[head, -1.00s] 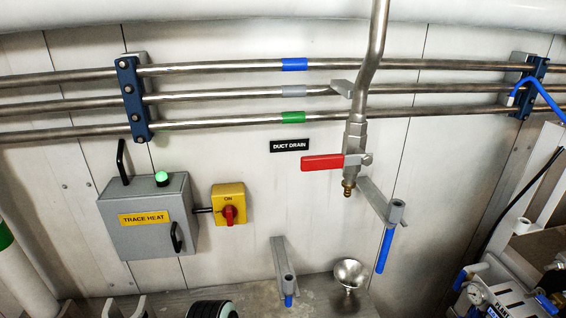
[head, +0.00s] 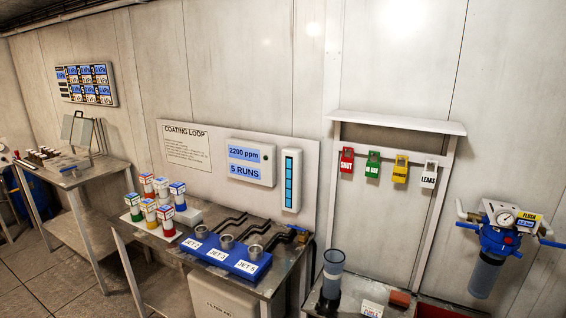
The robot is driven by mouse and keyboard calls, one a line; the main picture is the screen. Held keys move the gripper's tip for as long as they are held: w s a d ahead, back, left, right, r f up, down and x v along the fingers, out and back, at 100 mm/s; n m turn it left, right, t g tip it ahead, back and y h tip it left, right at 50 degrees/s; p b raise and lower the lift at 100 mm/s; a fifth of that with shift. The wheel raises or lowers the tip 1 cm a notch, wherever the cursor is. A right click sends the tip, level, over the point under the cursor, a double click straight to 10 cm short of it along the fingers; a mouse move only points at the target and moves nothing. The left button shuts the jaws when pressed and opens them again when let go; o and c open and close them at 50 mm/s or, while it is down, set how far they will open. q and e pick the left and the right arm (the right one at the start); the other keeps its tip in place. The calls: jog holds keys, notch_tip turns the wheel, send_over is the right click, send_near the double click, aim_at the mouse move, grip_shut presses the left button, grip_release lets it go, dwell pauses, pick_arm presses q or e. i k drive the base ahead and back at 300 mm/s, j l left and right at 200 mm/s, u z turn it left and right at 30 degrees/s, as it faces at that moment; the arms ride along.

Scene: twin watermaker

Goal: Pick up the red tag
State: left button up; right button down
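The red tag (head: 346,161), marked SHUT, hangs at the left end of a row of tags on a white wall rack with a small roof board. It hangs upright, and nothing covers it. To its right hang a green tag (head: 373,166), a yellow tag (head: 400,169) and a white tag (head: 429,175) marked LEAKS. Neither of my grippers shows in the head view.
Below the rack a bench (head: 385,309) holds a clear cylinder (head: 332,272) and a red-brown block (head: 399,299). A blue filter unit (head: 494,240) is on the wall at right. A metal table (head: 275,281) with a blue jet block (head: 223,256) and several small containers stands left.

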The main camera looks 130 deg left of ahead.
aim_at(347, 164)
jog(key=u, duration=0.45)
jog(key=l+u, duration=0.1)
jog(key=u, duration=0.35)
jog(key=k+u, duration=0.1)
jog(key=u, duration=1.25)
jog(key=i+u, duration=0.1)
jog(key=u, duration=0.75)
jog(key=l+u, duration=0.1)
jog(key=u, duration=0.3)
jog(key=i+u, duration=0.1)
jog(key=u, duration=0.35)
jog(key=i+j, duration=0.15)
jog(key=i, duration=0.3)
jog(key=i+j+z, duration=0.2)
jog(key=i+z, duration=0.25)
jog(key=i+j+z, duration=0.25)
jog(key=z, duration=0.2)
